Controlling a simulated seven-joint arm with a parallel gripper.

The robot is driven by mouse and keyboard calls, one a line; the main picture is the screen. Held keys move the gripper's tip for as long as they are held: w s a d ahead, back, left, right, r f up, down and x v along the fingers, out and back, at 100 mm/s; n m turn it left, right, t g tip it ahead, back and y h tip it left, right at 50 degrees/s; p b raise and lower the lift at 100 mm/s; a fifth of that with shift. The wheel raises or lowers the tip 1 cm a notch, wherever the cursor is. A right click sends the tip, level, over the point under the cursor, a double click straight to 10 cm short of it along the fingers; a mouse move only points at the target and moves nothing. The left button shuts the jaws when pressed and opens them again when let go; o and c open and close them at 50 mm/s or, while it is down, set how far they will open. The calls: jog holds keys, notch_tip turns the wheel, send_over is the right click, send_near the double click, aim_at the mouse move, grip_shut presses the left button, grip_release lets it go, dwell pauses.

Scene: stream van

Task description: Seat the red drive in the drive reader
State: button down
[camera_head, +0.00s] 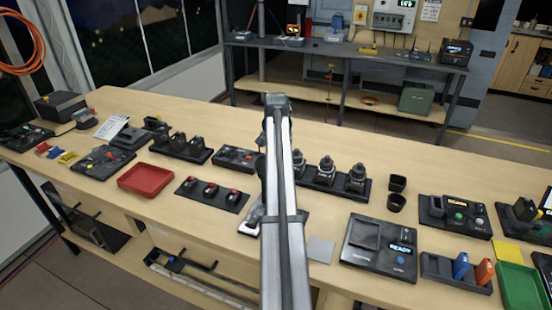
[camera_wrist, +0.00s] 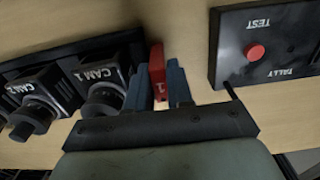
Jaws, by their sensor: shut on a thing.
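In the wrist view my gripper (camera_wrist: 160,82) is shut on the red drive (camera_wrist: 156,62), a slim red block marked 1, between two blue-grey fingers. It is over the wooden table between the camera blocks and the tally panel; its exact height is hard to tell. In the head view my arm hides the gripper's fingers and the red drive. A black box with a lit READY display (camera_head: 380,247) at the front right looks like the drive reader. Beside it a black rack (camera_head: 452,281) holds a blue drive (camera_head: 461,266) and an orange drive (camera_head: 484,272).
Camera blocks (camera_head: 327,167) stand close to the gripper, with the tally panel (camera_wrist: 262,45) on the other side. A red tray (camera_head: 146,178) is left.

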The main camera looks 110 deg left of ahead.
jog(key=shift+f, duration=0.1)
jog(key=c, duration=1)
grip_release()
notch_tip(320, 180, up, 12)
